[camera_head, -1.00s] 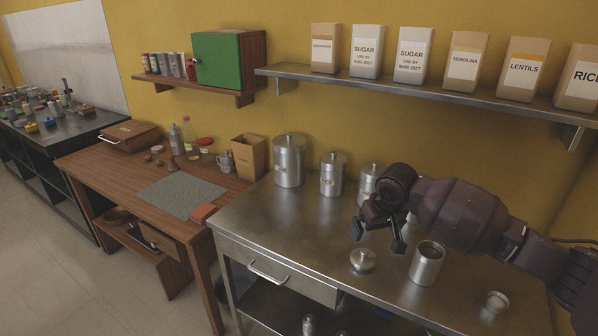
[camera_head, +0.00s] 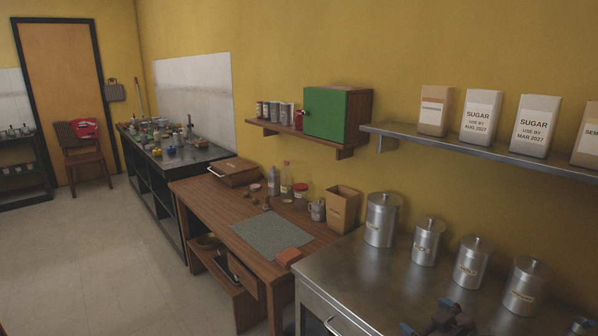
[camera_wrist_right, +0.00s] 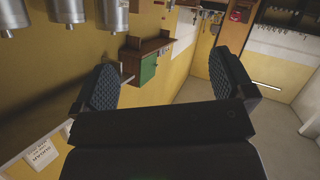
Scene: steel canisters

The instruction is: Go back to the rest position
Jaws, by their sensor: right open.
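My right gripper (camera_head: 427,316) shows at the bottom edge of the head view, over the steel table (camera_head: 345,275). In the right wrist view my right gripper (camera_wrist_right: 166,85) has its two dark padded fingers wide apart with nothing between them. Several lidded steel canisters stand in a row along the wall, from the leftmost one (camera_head: 381,222) to the rightmost one (camera_head: 524,288). The gripper is in front of the row and apart from it. My left gripper is not in view.
A steel shelf (camera_head: 470,151) with paper bags hangs above the canisters. A green-doored cabinet (camera_head: 337,112) sits on a wooden shelf to its left. A wooden table (camera_head: 200,195) with a grey mat (camera_head: 271,234) adjoins the steel table. The floor at left is clear.

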